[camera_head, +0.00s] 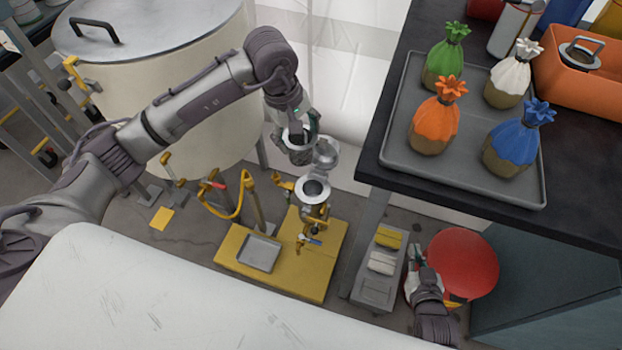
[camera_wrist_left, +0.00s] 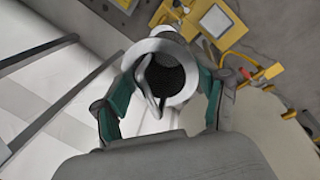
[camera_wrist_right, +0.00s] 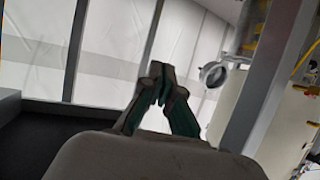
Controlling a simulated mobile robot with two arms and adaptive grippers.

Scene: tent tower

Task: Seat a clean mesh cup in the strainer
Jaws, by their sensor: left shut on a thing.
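A mesh cup (camera_head: 299,156) with a grey rim and dark inside hangs from my left gripper (camera_head: 302,128), which is shut on it. In the left wrist view the cup (camera_wrist_left: 168,80) sits between the green-sided fingers. The strainer (camera_head: 313,191) stands below and slightly right of the cup, with a pale round rim and its lid (camera_head: 326,153) swung up behind. The cup is above the strainer and apart from it. My right gripper (camera_head: 414,272) is low beside the red round top; its fingertips meet with nothing visible between them in the right wrist view (camera_wrist_right: 160,85).
The strainer stands on a yellow base (camera_head: 318,277) with a grey square tray (camera_head: 260,253). A large cream tank (camera_head: 165,110) stands left. A dark table (camera_head: 395,85) right holds a tray of tied bundles and an orange bin (camera_head: 580,92). A red round top (camera_head: 465,265) is below.

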